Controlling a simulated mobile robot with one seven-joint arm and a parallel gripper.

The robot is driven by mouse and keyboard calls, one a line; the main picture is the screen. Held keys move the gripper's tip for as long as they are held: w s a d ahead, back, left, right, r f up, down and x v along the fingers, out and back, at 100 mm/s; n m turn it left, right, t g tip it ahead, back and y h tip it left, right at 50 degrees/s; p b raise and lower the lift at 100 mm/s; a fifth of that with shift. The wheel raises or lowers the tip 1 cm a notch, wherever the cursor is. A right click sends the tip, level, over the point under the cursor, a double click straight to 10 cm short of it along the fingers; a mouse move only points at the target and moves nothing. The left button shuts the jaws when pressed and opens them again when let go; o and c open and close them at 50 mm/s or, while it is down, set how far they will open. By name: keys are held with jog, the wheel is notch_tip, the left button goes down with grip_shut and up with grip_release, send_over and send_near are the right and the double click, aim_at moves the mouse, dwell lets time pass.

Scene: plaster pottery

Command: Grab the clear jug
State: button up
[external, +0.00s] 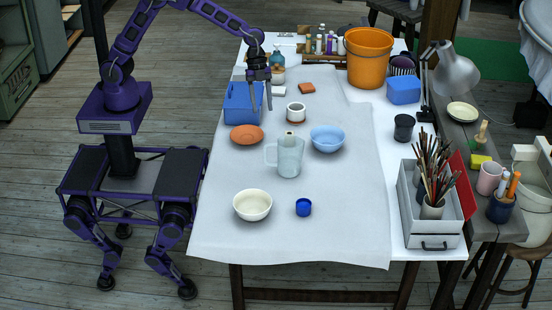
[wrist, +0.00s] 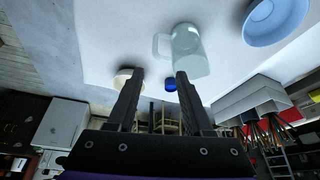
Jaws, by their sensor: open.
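The clear jug (external: 290,157) stands upright near the middle of the white-covered table, its handle to the left, in the external view. It looks pale and see-through. In the wrist view the jug (wrist: 188,50) is beyond the fingertips, with the right finger overlapping its lower edge. My gripper (external: 261,108) is open and empty. It hangs fingers down over the blue crate side of the table, behind and left of the jug and apart from it. The fingers also show in the wrist view (wrist: 160,76).
A blue bowl (external: 327,139) stands close right of the jug, an orange dish (external: 247,135) to its left, and a white cup (external: 296,113) behind it. A cream bowl (external: 252,205) and blue cup (external: 304,207) are in front.

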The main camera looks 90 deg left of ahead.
send_near(265, 160)
notch_tip(265, 160, down, 2)
jog(key=shift+w+d+x, duration=0.1)
jog(key=shift+d+x, duration=0.05)
jog(key=shift+x, duration=1.5)
jog(key=shift+w+d+x, duration=0.15)
jog(key=shift+x, duration=1.5)
jog(key=shift+r, duration=0.2)
jog(key=shift+c, duration=0.2)
grip_shut()
